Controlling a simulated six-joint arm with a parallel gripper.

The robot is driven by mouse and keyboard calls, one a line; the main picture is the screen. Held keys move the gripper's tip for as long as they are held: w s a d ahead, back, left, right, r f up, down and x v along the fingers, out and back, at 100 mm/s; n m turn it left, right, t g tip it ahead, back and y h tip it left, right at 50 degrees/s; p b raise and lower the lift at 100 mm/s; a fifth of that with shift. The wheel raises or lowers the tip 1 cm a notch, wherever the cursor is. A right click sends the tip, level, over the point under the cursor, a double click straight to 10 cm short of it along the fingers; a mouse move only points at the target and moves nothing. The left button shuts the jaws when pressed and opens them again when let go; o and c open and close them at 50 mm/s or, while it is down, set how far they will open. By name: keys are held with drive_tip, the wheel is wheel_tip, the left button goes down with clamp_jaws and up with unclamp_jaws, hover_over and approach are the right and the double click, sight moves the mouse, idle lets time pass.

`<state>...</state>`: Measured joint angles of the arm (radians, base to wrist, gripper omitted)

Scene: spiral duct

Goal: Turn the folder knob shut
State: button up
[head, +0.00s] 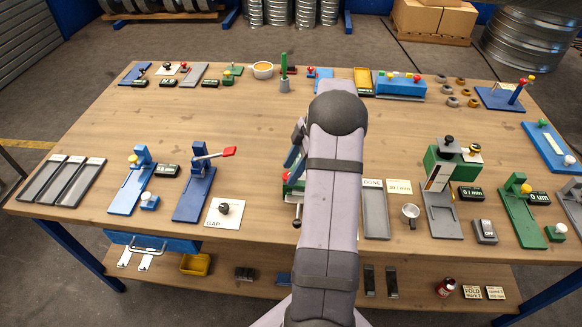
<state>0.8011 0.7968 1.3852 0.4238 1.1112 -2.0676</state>
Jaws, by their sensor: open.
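My arm (335,200) reaches up the middle of the table and hides its own gripper. No fingers show clearly. No knob can be read as the folder's. A device with blue, green and red parts (292,183) is mostly hidden behind my arm, and a small dark knob (297,223) shows at its front. A black knob (224,207) sits on a white card marked GAP, left of my arm. A green block (440,163) with a dark knob on top (449,140) stands right of my arm, apart from it.
A blue stand with a red-tipped lever (198,180) and another blue stand (133,182) are on the left. Grey trays (375,212), a metal cup (410,212) and a green stand (520,212) are on the right. The table's middle left (215,115) is clear.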

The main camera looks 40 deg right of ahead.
drive_tip(key=shift+a+f, duration=0.15)
drive_tip(key=shift+f, duration=0.3)
drive_tip(key=c, duration=1.1)
drive_tip(key=shift+o, duration=0.2)
